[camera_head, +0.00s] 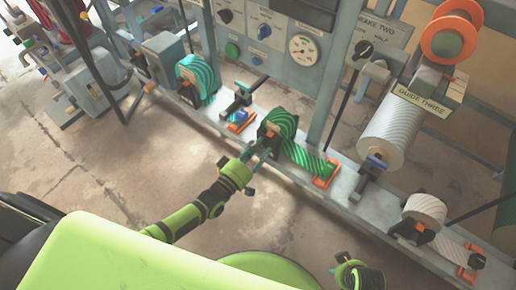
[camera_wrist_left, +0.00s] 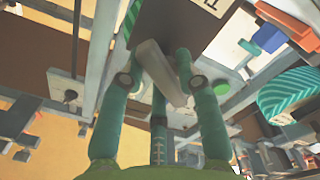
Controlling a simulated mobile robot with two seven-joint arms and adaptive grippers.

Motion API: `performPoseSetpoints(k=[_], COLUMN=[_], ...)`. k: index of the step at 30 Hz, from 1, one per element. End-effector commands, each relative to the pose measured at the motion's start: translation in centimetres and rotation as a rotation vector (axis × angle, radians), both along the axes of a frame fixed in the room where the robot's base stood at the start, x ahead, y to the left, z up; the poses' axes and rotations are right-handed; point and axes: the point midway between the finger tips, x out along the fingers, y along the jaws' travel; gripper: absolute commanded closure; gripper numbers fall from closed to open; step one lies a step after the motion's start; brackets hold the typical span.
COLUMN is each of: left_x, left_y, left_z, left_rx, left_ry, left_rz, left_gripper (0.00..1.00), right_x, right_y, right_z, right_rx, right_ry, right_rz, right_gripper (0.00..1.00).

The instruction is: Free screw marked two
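My left gripper (camera_head: 262,152) reaches the front of the middle station, at the block under the green striped roll (camera_head: 280,122). In the left wrist view, the fingers (camera_wrist_left: 158,62) stand apart on both sides of a grey bar-like handle (camera_wrist_left: 162,75). Gaps show beside it, and firm contact cannot be made out.
A green striped strip (camera_head: 305,157) runs from the roll to an orange clamp (camera_head: 327,173). A teal roll (camera_head: 198,76) stands left, a white roll (camera_head: 425,210) right. A large roll hangs under the "GUIDE THREE" sign (camera_head: 422,102).

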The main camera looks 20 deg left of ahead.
Motion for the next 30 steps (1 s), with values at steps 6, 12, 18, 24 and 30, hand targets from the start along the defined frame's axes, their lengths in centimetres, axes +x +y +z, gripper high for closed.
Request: performPoseSetpoints(k=[6,12,18,24,30], left_x=[0.0,-0.4,-3.5,-7.6,-10.3], left_y=[0.0,0.2,1.3,2.8,3.8], left_z=[0.0,-0.1,-0.1,-0.1,0.0], left_rx=[0.000,0.000,0.002,0.001,0.000], left_ry=[-0.001,0.001,0.004,0.003,0.001], left_rz=[0.001,0.002,0.001,0.001,0.000], left_gripper=[0.51,0.51,0.51,0.51,0.51], right_x=[0.0,-0.2,-0.1,0.0,0.0], right_y=[0.0,-0.2,-0.1,0.0,0.0], right_z=[0.0,-0.1,-0.1,0.0,0.0], right_rx=[0.000,-0.002,-0.002,-0.001,-0.001], right_ry=[0.001,0.005,0.002,0.001,0.000], right_rz=[0.000,0.000,0.001,0.001,0.001], right_gripper=[0.60,0.60,0.60,0.60,0.60])
